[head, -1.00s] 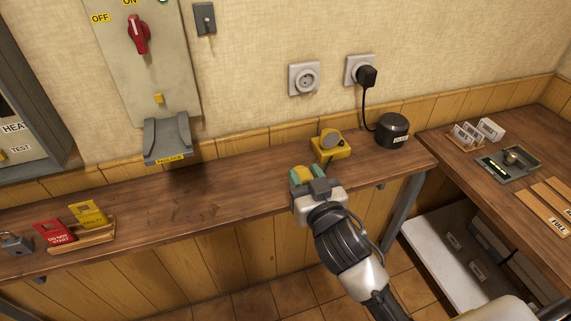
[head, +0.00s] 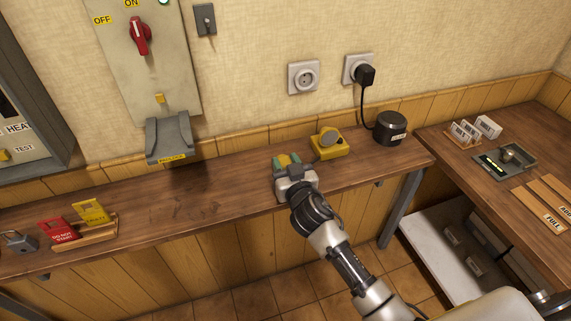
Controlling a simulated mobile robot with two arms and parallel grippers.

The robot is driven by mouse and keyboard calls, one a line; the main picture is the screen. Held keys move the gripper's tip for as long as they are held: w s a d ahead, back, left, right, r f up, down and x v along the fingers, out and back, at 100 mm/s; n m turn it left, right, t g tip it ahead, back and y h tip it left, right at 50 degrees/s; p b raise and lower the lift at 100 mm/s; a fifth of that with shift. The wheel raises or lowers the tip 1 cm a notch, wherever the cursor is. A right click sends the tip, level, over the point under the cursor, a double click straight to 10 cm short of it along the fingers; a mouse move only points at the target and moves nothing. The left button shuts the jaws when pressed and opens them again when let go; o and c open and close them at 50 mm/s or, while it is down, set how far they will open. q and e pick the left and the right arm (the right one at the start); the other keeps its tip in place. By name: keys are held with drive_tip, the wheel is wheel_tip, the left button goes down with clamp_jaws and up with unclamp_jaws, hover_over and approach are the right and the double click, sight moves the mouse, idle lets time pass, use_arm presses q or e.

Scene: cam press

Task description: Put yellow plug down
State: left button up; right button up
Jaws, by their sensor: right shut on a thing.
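My right gripper (head: 287,161) reaches over the wooden shelf from the lower right. Its teal fingertips are shut on the yellow plug (head: 287,158), which shows only as a small yellow patch between them. Whether the plug touches the shelf top cannot be told from this angle. A yellow block with a round grey face (head: 328,146) stands on the shelf just right of the gripper, with its cable end near my wrist. My left gripper is not in view.
The shelf (head: 225,190) is clear left of the gripper. An empty wall socket (head: 303,78) and one with a black plug (head: 364,75) are above. A black round device (head: 390,128) stands right. Red and yellow tags in a wooden holder (head: 98,233) and a padlock (head: 20,243) lie left.

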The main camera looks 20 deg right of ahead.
drive_tip(key=shift+w+f, duration=0.15)
drive_tip(key=shift+f+b, duration=0.65)
drive_tip(key=o, duration=0.9)
drive_tip(key=shift+o, duration=0.2)
drive_tip(key=shift+r, duration=0.1)
